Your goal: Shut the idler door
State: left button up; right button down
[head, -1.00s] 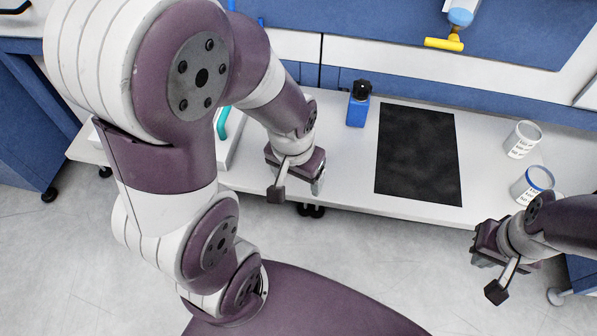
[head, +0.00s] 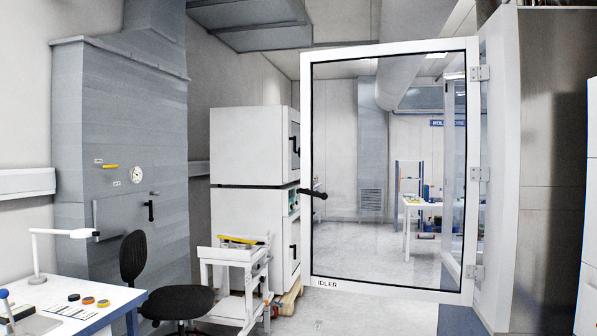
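The idler door (head: 392,288) stands open in the head view, right of the middle. It is a white frame around a clear pane, with the word IDLER on its lower left corner. A black handle (head: 314,193) sits on its left edge. Its hinges (head: 480,174) are on its right edge, against a tall white and steel cabinet (head: 503,170). Neither of my grippers shows in the head view now, so their state is hidden.
A white cart (head: 236,272) and stacked white ovens (head: 240,148) stand left of the door. A black chair (head: 178,298) and a white table (head: 100,298) with a lamp are at the lower left. Open floor shows through the pane.

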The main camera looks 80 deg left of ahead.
aim_at(469, 46)
jog(key=u, duration=2.4)
